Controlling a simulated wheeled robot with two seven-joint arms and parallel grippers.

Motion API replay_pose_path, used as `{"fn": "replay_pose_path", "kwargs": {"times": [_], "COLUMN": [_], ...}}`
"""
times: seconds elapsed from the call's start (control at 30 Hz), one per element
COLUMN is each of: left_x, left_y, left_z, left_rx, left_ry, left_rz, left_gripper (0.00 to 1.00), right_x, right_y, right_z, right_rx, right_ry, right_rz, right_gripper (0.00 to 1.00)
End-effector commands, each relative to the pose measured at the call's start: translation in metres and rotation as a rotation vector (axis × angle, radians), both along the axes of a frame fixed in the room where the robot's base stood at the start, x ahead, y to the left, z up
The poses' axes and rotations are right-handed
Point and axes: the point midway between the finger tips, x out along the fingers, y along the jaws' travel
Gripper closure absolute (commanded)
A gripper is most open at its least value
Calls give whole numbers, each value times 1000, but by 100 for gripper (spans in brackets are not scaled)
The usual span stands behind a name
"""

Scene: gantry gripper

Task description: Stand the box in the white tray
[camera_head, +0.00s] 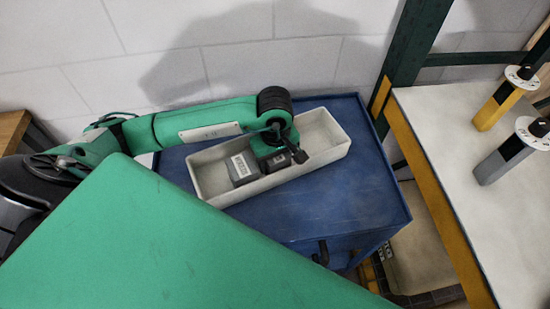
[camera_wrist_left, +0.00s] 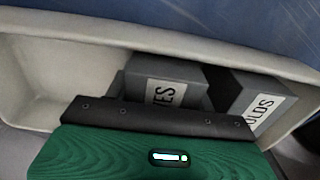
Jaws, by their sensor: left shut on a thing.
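The white tray (camera_head: 325,157) is long and shallow and lies on a blue-topped cart. My left gripper (camera_head: 272,148) reaches down into it from the wall side, shut on a dark grey box (camera_head: 279,162). In the left wrist view, the held box (camera_wrist_left: 165,82) is in front of the gripper, with a white label partly covered by it. A second grey labelled box (camera_head: 242,168) is in the tray, just left of the held one; it shows at right in the wrist view (camera_wrist_left: 258,102). Whether the held box touches the tray floor is hidden. My right gripper is not in view.
The blue cart top (camera_head: 330,205) is bare in front of the tray. A white wall (camera_head: 170,75) stands close behind. The tray's right end is empty. A pale bench (camera_head: 470,160) with a yellow and a grey handled object is at right.

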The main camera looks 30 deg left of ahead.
Motion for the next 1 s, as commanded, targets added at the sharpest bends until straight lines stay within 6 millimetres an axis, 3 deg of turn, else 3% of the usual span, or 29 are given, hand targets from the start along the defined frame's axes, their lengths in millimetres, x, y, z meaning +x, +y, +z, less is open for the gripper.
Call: {"fn": "replay_pose_path", "kwargs": {"times": [0.4, 0.43, 0.5, 0.53, 0.83, 1.0], "left_x": [1, 0, 0, 0, 0, 2], "left_y": [0, 0, 0, 0, 0, 0], "left_z": [-4, -3, -3, -3, -2, 10], "left_rx": [0, -1, -1, -1, -1, -2], "left_ry": [-2, -2, -1, -1, -1, -5], "left_rz": [0, 0, 0, 0, 0, 0], "left_gripper": [77, 40, 26, 24, 24, 24], "right_x": [-2, 1, 6, 7, 4, -2], "right_y": [4, 5, 6, 6, 5, 1], "right_z": [-6, -3, -1, 0, 0, -4], "right_rx": [3, 3, 5, 6, 4, 1], "right_ry": [13, 10, 1, -1, 2, 3], "right_rz": [-2, -2, -1, -1, -1, -1], "right_gripper": [71, 71, 71, 71, 71, 71]}}
